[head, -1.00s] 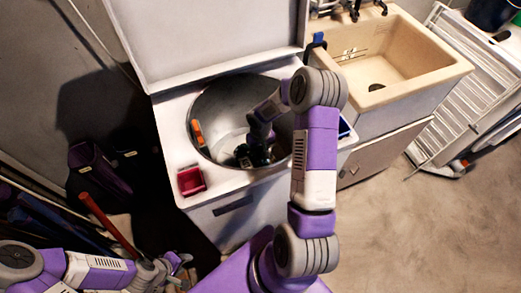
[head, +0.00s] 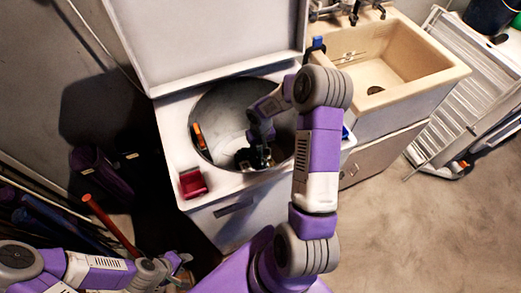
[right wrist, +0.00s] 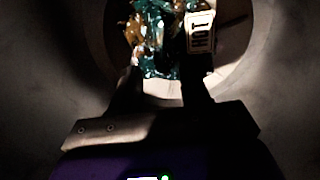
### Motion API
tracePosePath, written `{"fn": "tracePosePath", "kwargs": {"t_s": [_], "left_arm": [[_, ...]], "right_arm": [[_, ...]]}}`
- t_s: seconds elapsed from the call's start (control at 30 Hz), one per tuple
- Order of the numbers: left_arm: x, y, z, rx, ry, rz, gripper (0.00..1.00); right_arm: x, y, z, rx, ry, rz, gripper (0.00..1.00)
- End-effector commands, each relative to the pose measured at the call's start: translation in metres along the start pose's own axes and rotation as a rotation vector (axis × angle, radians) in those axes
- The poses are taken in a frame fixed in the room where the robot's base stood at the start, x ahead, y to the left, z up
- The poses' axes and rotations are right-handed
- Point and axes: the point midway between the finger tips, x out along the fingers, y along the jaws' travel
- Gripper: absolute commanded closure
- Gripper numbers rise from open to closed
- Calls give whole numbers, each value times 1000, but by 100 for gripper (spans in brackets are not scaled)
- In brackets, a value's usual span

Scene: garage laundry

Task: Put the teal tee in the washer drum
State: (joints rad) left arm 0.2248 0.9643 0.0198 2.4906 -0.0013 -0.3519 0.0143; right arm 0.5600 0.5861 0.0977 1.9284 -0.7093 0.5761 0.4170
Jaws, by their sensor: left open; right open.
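A crumpled teal cloth, which looks like the teal tee (right wrist: 158,50), lies at the bottom of the drum in the right wrist view, mixed with orange-gold patches. My right gripper (right wrist: 163,76) is open, with its dark fingers on either side of the near part of the cloth; I cannot tell whether they touch it. In the head view my right gripper (head: 256,158) is down inside the round washer drum (head: 228,103), and the cloth is not clear there. My left gripper (head: 178,263) is open and empty at the lower left, outside the washer (head: 235,212).
The washer's raised lid (head: 205,40) stands behind the opening. A red tray (head: 192,183) sits on the front left rim, and an orange object (head: 198,136) is at the drum's left edge. A beige sink (head: 400,65) adjoins on the right. A white label (right wrist: 201,32) reads HOT.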

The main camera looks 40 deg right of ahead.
Motion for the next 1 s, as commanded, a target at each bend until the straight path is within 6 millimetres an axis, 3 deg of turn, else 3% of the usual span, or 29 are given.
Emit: {"fn": "tracePosePath", "kwargs": {"t_s": [0.03,0.2,0.4,1.0], "left_arm": [[-7,3,0,0,0,0,57],[-18,7,1,0,0,0,57],[-25,9,1,0,0,0,57],[-26,10,1,0,0,0,57]], "right_arm": [[-17,0,-1,0,4,1,54],[-55,0,0,0,2,0,54],[-83,0,0,-1,1,0,54],[-91,0,0,0,-1,-1,54]]}}
